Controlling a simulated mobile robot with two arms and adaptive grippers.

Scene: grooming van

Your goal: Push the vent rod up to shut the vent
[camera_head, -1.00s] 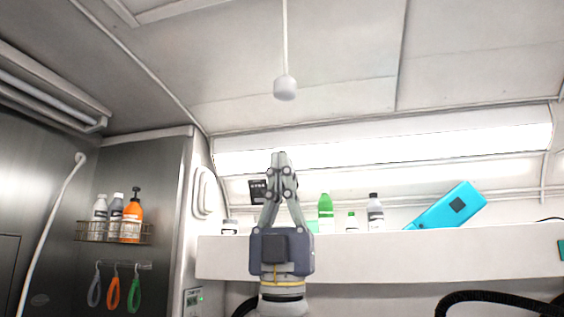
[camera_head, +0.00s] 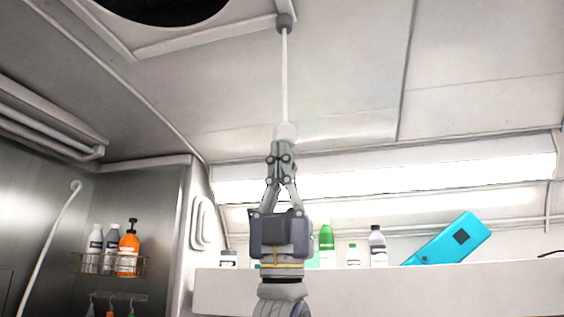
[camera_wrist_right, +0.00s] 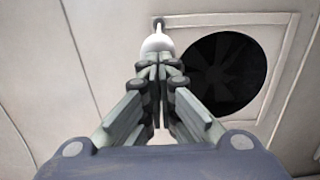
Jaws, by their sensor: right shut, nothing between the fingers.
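The vent rod (camera_head: 285,80) is thin and white and hangs from a grey fitting (camera_head: 284,22) on the ceiling. A pale rounded knob (camera_head: 286,131) forms its lower end. My right gripper (camera_head: 281,146) is shut and empty, pointing up, with its tips just under the knob. In the right wrist view the knob (camera_wrist_right: 157,43) shows just past the shut fingertips (camera_wrist_right: 158,66). I cannot tell whether they touch. The round dark vent opening (camera_wrist_right: 225,72) sits in a square ceiling frame, and part of it shows in the head view (camera_head: 165,8). My left gripper is not in view.
A shelf (camera_head: 400,292) holds bottles and a tilted blue box (camera_head: 450,240). A wire rack (camera_head: 90,264) with bottles hangs on the left wall. A long light (camera_head: 400,178) runs along the back. The space around the rod is clear.

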